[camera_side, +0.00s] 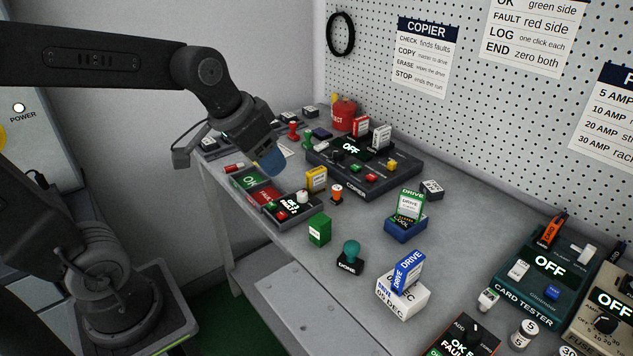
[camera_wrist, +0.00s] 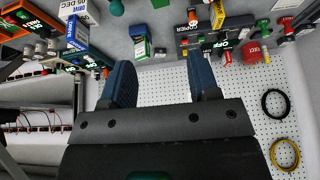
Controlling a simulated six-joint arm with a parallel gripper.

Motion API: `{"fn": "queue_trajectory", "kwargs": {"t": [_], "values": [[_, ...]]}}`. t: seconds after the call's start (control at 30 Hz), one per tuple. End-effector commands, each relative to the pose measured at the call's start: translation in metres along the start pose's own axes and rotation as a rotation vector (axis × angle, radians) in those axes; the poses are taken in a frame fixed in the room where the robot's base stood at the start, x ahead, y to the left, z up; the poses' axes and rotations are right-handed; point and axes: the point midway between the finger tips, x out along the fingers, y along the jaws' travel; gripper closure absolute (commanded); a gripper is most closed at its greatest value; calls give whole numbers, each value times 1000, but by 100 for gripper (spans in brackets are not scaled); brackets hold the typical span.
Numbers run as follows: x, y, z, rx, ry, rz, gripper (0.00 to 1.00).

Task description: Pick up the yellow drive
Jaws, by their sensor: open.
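The yellow drive (camera_side: 316,179) stands upright on the bench in the side view, with a pale label on its face. It is behind the small black counter box and left of an orange-handled stamp. My gripper (camera_side: 269,161) hangs in the air to the upper left of the drive in the side view, apart from it. In the wrist view, my gripper (camera_wrist: 163,75) shows two blue fingers spread with nothing between them.
A dark copier (camera_side: 365,165) holding red and white drives stands behind the yellow drive. A pegboard (camera_side: 480,120) rises behind the bench.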

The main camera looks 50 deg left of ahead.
Motion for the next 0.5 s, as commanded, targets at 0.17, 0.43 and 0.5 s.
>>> {"fn": "queue_trajectory", "kwargs": {"t": [0.17, 0.43, 0.5], "values": [[49, -43, -57, -7, -27, 3, 45], [129, -116, -103, -15, -39, -4, 45], [142, -129, -107, -16, -40, -7, 45]]}}
